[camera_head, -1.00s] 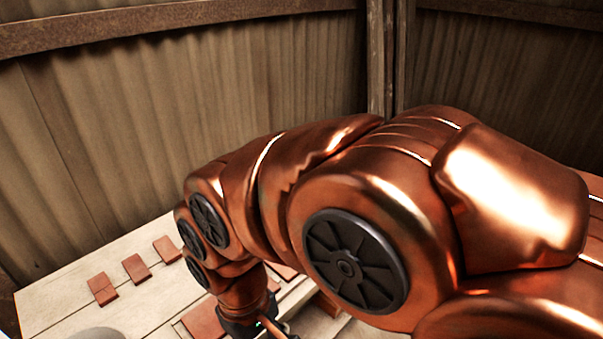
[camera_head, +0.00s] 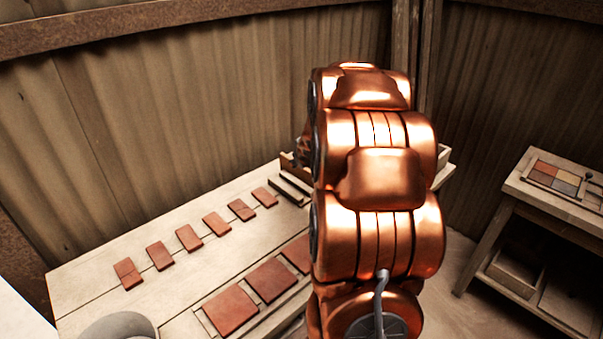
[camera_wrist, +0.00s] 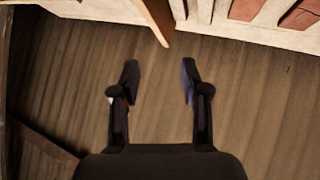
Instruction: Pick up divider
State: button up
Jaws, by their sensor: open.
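I cannot make out for certain which thing is the divider. In the wrist view, my gripper (camera_wrist: 158,75) is open, with nothing between its fingers, over brown wooden planks. A thin brown wooden piece (camera_wrist: 156,20) juts down from the top edge, just beyond the fingertips and apart from them. I cannot tell whether it is the divider or part of the bench. In the head view, dark narrow strips (camera_head: 290,190) lie at the far end of the pale bench (camera_head: 75,290).
A row of several red tiles (camera_head: 188,237) lies along the bench. Larger red tiles (camera_head: 230,309) sit in front. A grey round vessel (camera_head: 120,327) is at the lower left. A side table (camera_head: 530,190) with a colored tile tray (camera_head: 557,181) stands right. A corrugated wall (camera_head: 200,110) closes the back.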

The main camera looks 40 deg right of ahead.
aim_at(302, 174)
jog(key=d+f+t+y, duration=0.1)
jog(key=d, duration=0.1)
jog(key=d+f+t+y, duration=0.1)
jog(key=d+f, duration=0.1)
jog(key=d+f+n+t+y+p, duration=0.1)
jog(key=d, duration=0.1)
jog(key=shift+w+d+f+y, duration=0.15)
jog(key=shift+d+f+y, duration=0.05)
jog(key=shift+f+y, duration=0.15)
jog(key=shift+s+f+t+y, duration=0.55)
jog(key=shift+s+f+t, duration=0.05)
jog(key=shift+t, duration=0.1)
jog(key=shift+w+a+f+n+p, duration=0.15)
jog(key=shift+w+f+p, duration=0.15)
jog(key=shift+w, duration=0.35)
jog(key=shift+w+d+f+n+p, duration=0.15)
jog(key=shift+w+f+p, duration=0.1)
jog(key=shift+w, duration=0.35)
jog(key=shift+p+x, duration=0.9)
jog(key=shift+x, duration=1.6)
grip_shut()
